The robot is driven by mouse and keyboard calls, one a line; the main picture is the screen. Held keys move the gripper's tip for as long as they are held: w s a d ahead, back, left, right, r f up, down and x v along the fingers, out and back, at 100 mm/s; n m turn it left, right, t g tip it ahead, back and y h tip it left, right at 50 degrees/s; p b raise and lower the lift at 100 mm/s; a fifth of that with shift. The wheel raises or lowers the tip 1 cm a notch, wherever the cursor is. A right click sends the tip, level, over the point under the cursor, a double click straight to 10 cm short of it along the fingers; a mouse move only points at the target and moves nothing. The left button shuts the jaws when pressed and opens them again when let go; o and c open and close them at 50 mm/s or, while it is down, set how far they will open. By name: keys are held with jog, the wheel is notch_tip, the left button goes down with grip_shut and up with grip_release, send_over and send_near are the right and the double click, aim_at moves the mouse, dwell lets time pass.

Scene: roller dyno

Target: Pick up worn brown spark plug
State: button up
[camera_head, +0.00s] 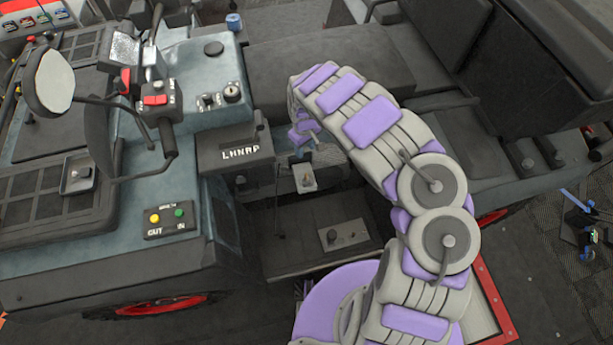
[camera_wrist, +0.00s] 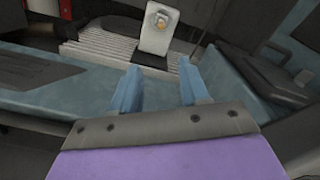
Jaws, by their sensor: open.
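I cannot make out a worn brown spark plug for certain in either view. In the wrist view my gripper (camera_wrist: 158,70) is open, with two blue fingers apart and nothing between them. Beyond the fingertips stands a pale upright block (camera_wrist: 155,32) with a small yellowish round spot on its face. I cannot tell what that spot is. In the head view my arm arches over the vehicle. Its end points down into the footwell, where a small pale piece (camera_head: 305,180) shows close to the gripper.
The teal vehicle console (camera_head: 215,90) with switches stands left of the arm. A control box (camera_head: 168,220) with yellow and green buttons is at lower left. A dark seat (camera_head: 330,60) lies behind. A small panel with knobs (camera_head: 343,235) sits low in the footwell.

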jog(key=b, duration=0.4)
send_over(306, 174)
jog(key=w, duration=0.1)
notch_tip(306, 174, down, 11)
jog(key=f, duration=0.2)
jog(key=f+b, duration=0.1)
jog(key=f, duration=0.1)
jog(key=f+b, duration=0.1)
jog(key=f, duration=0.1)
jog(key=shift+s+f, duration=0.1)
jog(key=shift+s, duration=0.25)
grip_shut()
